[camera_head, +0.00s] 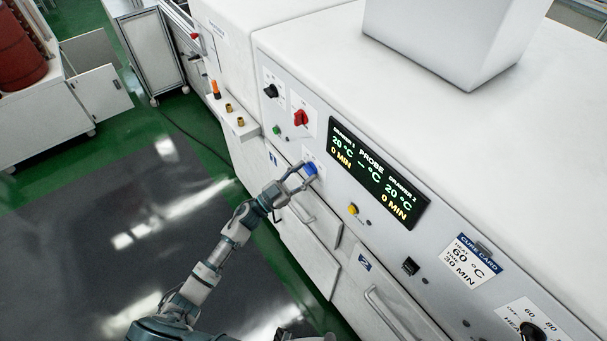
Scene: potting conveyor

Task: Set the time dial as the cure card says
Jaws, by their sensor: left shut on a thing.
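The cure card (472,262) is on the oven's front at the right; it reads heat 60 °C, time 30 min. My left gripper (303,172) is shut on a blue knob (310,168) on the panel, left of the display. The knob's markings are hidden or too small to read, so I cannot tell its setting. The display (378,172) shows 20 °C and 0 min for drawer 1, dashes for the probe, and 20 °C and 0 min for drawer 2. My right gripper is not in view.
A red knob (300,118) and a black knob (271,91) sit farther left on the panel. A yellow button (352,209) is below the display. A black dial (532,331) with a heat scale is at the lower right. Drawer handles (393,311) stick out below.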

